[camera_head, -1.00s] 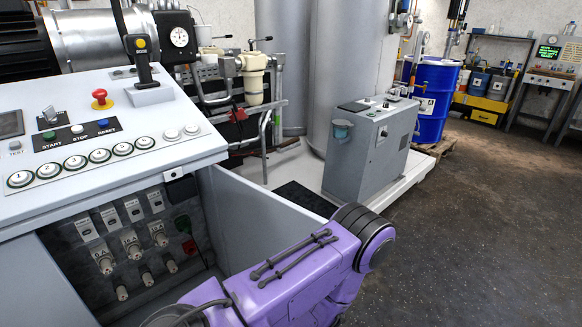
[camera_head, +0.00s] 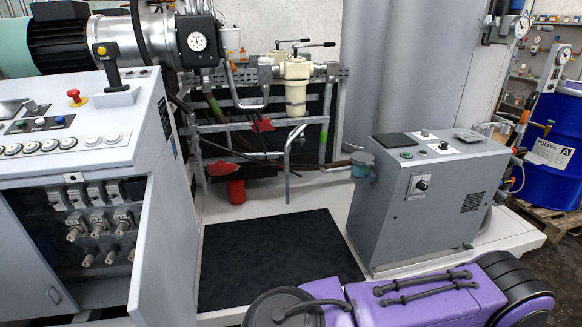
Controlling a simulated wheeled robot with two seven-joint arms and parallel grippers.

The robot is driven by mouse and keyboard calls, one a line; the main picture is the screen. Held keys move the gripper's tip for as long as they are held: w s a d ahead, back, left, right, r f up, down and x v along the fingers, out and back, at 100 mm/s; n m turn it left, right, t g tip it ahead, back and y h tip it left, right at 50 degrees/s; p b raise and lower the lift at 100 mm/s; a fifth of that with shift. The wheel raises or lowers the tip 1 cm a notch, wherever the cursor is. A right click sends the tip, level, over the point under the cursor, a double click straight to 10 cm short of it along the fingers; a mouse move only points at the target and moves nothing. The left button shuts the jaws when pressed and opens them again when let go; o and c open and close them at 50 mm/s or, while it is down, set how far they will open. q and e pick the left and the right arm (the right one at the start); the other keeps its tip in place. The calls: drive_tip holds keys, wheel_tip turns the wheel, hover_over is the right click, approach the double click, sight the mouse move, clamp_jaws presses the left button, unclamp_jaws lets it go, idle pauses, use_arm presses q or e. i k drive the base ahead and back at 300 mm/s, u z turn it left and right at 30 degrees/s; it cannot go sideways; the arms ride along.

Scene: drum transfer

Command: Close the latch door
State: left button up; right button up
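The control cabinet (camera_head: 147,128) stands at the left, with its lower compartment open. A grey door (camera_head: 152,250) stands swung out at the right side of that opening. Several switches and connectors show inside the compartment. A purple link of my arm crosses the lower right, apart from the door in the picture. Neither of my grippers is in view.
A black mat (camera_head: 275,258) lies on the pale platform right of the door. A grey machine box (camera_head: 425,200) stands beyond it. Pipework with a red canister (camera_head: 236,191) is behind. A blue drum (camera_head: 553,150) stands on a pallet at the far right.

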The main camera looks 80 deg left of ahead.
sight(161, 295)
drive_tip(key=i, duration=0.7)
drive_tip(key=u, duration=4.3)
drive_tip(key=i, duration=0.5)
drive_tip(key=z, duration=0.55)
drive_tip(key=k, duration=1.15)
drive_tip(key=z, duration=0.3)
drive_tip(key=i, duration=0.75)
drive_tip(key=z, duration=0.05)
